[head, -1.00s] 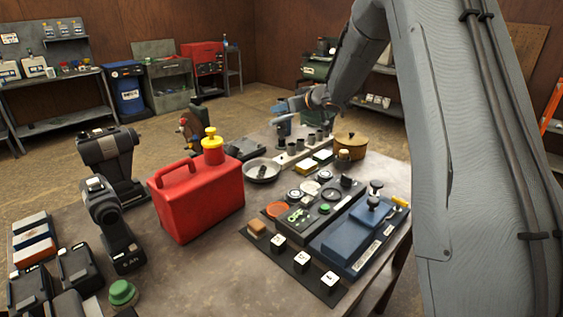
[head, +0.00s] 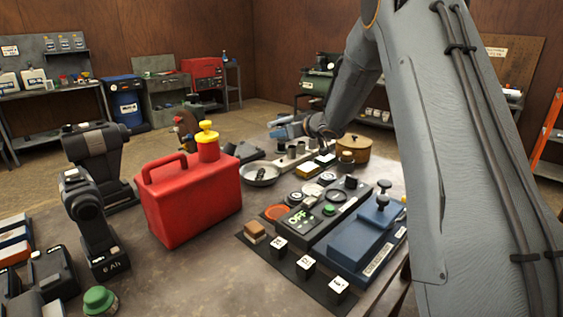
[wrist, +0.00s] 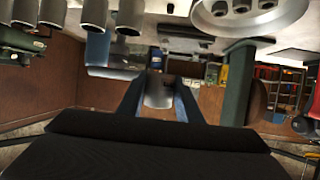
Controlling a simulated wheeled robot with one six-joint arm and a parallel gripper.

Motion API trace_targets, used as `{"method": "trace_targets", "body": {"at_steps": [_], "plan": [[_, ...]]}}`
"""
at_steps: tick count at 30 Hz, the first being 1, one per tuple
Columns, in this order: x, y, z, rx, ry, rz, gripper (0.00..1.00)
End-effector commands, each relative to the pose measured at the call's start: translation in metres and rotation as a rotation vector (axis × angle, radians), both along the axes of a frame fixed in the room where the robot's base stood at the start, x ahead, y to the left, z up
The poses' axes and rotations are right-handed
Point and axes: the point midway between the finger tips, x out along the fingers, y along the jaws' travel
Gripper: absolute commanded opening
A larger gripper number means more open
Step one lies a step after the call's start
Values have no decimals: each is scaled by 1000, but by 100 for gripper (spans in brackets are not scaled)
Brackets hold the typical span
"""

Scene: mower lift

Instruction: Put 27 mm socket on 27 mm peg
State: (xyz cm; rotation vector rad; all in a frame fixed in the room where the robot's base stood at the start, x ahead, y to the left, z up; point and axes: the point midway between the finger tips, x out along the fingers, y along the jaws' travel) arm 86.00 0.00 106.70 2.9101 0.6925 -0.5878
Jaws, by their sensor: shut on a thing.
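Several grey sockets (head: 291,152) stand in a row on the rail. In the wrist view, which looks upside down, sockets (wrist: 92,14) hang into the top left, apart from the held one. Size marks are unreadable, and I cannot tell which peg is the 27 mm one.
A metal bowl (head: 259,174) is left of the rail and a brown lidded pot (head: 354,149) is right of it. A red fuel can (head: 190,198) and a control panel (head: 318,210) stand nearer.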

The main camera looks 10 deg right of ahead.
Motion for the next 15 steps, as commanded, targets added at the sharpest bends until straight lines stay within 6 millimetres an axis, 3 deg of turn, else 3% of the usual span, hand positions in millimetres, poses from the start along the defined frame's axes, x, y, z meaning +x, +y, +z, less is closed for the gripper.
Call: {"method": "trace_targets", "body": {"at_steps": [6, 15], "plan": [[-1, 0, -37, 1, 3, 0, 0], [-1, 0, -63, 0, 4, -1, 0]]}}
